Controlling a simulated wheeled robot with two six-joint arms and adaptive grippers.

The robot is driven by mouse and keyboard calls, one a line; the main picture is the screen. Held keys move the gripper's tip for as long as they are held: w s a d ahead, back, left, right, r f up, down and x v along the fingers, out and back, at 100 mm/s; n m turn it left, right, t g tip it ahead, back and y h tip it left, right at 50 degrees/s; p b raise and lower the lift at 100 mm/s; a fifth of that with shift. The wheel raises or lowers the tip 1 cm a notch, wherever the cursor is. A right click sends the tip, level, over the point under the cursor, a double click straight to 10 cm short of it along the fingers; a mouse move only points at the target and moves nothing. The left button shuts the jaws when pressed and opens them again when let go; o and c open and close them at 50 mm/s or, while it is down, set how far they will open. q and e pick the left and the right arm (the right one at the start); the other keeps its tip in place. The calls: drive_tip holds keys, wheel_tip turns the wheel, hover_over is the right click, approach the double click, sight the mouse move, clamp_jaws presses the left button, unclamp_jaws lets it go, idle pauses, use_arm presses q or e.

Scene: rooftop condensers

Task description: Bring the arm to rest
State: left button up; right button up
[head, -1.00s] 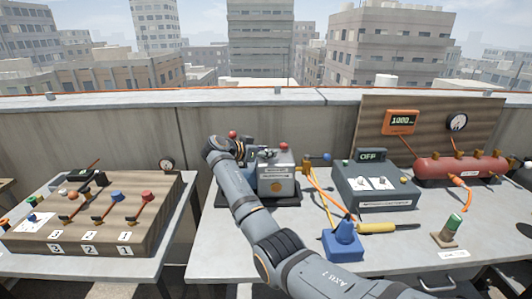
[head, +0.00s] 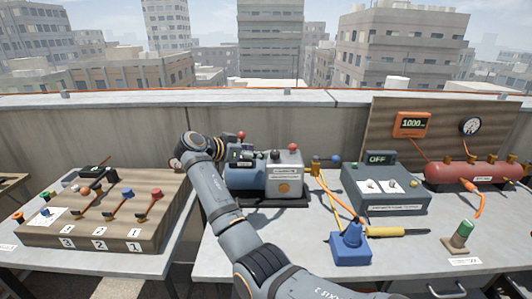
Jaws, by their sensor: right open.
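My right arm (head: 235,225) reaches up from the bottom of the head view, and its wrist bends at the left end of the pump unit. My right gripper (head: 240,156) is small and dark, partly hidden by the wrist. It is open, with nothing seen in it. It appears in front of or just above the blue tank of the pump unit (head: 284,175); I cannot tell whether they touch. My left gripper is not in view.
The right table holds a blue block (head: 350,246), a yellow-handled screwdriver (head: 385,232), a grey switch box (head: 385,190), a red tank (head: 470,173) and a green-topped part (head: 461,234). A gap separates the tables.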

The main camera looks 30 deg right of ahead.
drive_tip(key=shift+v, duration=0.8)
drive_tip(key=shift+r, duration=0.1)
